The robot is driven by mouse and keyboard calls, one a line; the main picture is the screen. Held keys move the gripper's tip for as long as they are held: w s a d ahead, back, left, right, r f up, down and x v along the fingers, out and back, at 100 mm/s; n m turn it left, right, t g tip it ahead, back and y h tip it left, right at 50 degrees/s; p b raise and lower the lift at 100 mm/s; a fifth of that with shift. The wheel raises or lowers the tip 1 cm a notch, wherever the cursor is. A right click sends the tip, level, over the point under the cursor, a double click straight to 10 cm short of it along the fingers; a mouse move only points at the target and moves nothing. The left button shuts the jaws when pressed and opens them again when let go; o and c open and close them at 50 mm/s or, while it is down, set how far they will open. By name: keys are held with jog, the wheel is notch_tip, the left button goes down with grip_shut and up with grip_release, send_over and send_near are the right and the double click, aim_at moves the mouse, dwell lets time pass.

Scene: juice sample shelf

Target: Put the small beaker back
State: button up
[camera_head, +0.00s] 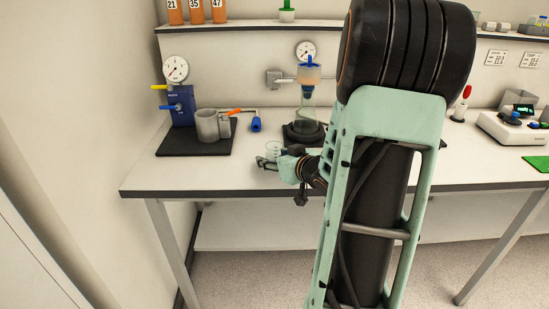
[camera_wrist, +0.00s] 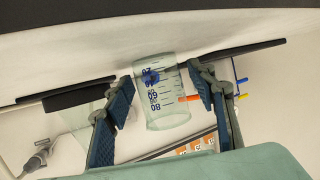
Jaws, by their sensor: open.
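The small clear beaker (camera_head: 273,149) stands near the front edge of the white bench, left of my arm. In the wrist view the small beaker (camera_wrist: 160,98) appears upside down, with blue graduation marks. My gripper (camera_wrist: 161,84) is open, with one blue-padded finger on each side of the beaker and a visible gap at both sides. In the head view my gripper (camera_head: 267,162) is low over the bench at the beaker, partly hidden by its own wrist.
A blue device with a gauge (camera_head: 175,70) and a grey cup (camera_head: 208,126) stand on a black base at left. A glass flask setup (camera_head: 306,112) stands close behind the beaker. The shelf (camera_head: 240,25) above holds orange-filled bottles (camera_head: 196,12).

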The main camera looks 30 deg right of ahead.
jog(key=shift+r, duration=0.2)
jog(key=p+v, duration=0.2)
jog(key=v, duration=0.8)
jog(key=shift+s+r+p, duration=0.15)
jog(key=shift+s+p, duration=0.1)
jog(key=shift+p, duration=0.1)
jog(key=shift+s+a+r, duration=0.1)
jog(key=shift+s+r, duration=0.05)
jog(key=shift+s, duration=0.5)
